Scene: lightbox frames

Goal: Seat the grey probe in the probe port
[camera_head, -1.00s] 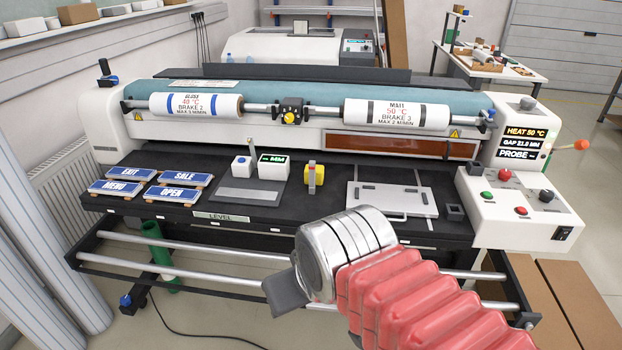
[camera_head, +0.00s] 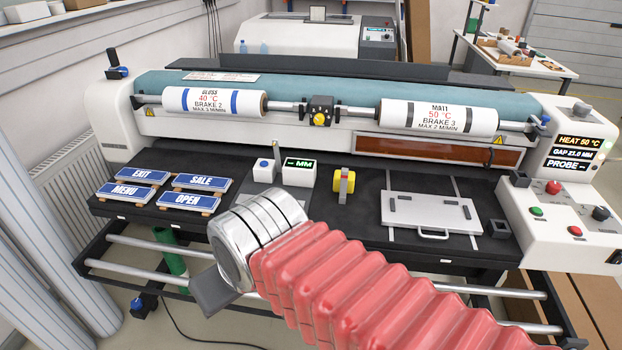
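My gripper (camera_head: 211,293) shows as a dark grey block past the chrome wrist, low at the front left of the machine. Its fingers cannot be made out, nor whether it holds anything. I cannot pick out a grey probe for certain. The machine's screen (camera_head: 569,165) reads "PROBE --". A dark, square, socket-like block (camera_head: 499,229) sits at the bed's right end, and a small dark block (camera_head: 520,179) sits on the control box's left corner. I cannot tell if either is the probe port. My gripper is well left of both.
Sign plates (camera_head: 187,201) lie on the bed's left. A handled grey plate (camera_head: 431,212) lies right. Rails (camera_head: 130,271) run along the front.

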